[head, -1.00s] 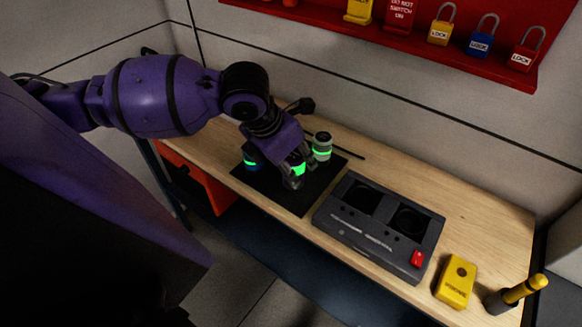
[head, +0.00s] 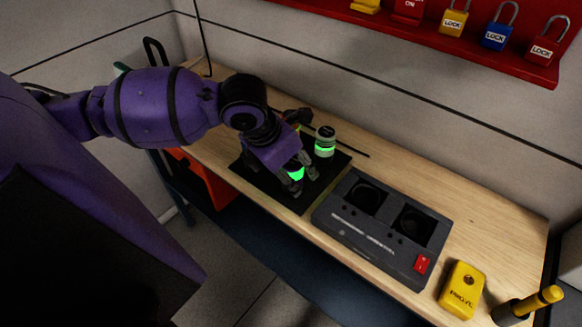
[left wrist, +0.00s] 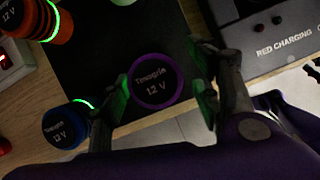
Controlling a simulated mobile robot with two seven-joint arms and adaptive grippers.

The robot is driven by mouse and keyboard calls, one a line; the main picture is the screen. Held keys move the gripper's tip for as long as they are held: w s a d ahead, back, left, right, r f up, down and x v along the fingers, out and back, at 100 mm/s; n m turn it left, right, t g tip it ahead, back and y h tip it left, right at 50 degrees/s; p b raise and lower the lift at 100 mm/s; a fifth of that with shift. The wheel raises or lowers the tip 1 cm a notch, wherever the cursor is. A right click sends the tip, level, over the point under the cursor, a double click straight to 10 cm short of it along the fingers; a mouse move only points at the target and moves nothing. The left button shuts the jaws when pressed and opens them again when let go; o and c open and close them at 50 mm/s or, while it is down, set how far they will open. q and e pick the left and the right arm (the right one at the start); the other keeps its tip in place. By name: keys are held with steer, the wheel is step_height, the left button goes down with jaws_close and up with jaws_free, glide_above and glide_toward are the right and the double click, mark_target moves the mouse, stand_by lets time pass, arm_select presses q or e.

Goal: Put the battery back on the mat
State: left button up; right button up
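A purple-rimmed battery (left wrist: 156,83), labelled 12 V, stands upright over the black mat (left wrist: 95,55) in the left wrist view. My left gripper (left wrist: 163,92) is around it, with one green-lit finger on each side. A narrow gap shows at the right finger; the left finger is very close to the battery's edge. In the head view the left gripper (head: 301,178) is low over the mat (head: 308,200), with the battery's green glowing band (head: 296,174) between the fingers. Its base is hidden. My right gripper is not in view.
A blue battery (left wrist: 65,128) and an orange one (left wrist: 40,18) stand near the gripper. A pale battery (head: 325,143) stands at the mat's back. The dark charger (head: 385,222), yellow box (head: 462,288) and yellow-black tool (head: 527,305) lie to the right.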

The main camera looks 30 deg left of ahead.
arm_select(q)
steer(key=shift+w, duration=0.1)
steer(key=p+v, duration=0.2)
steer(key=v, duration=1)
steer(key=shift+r, duration=0.1)
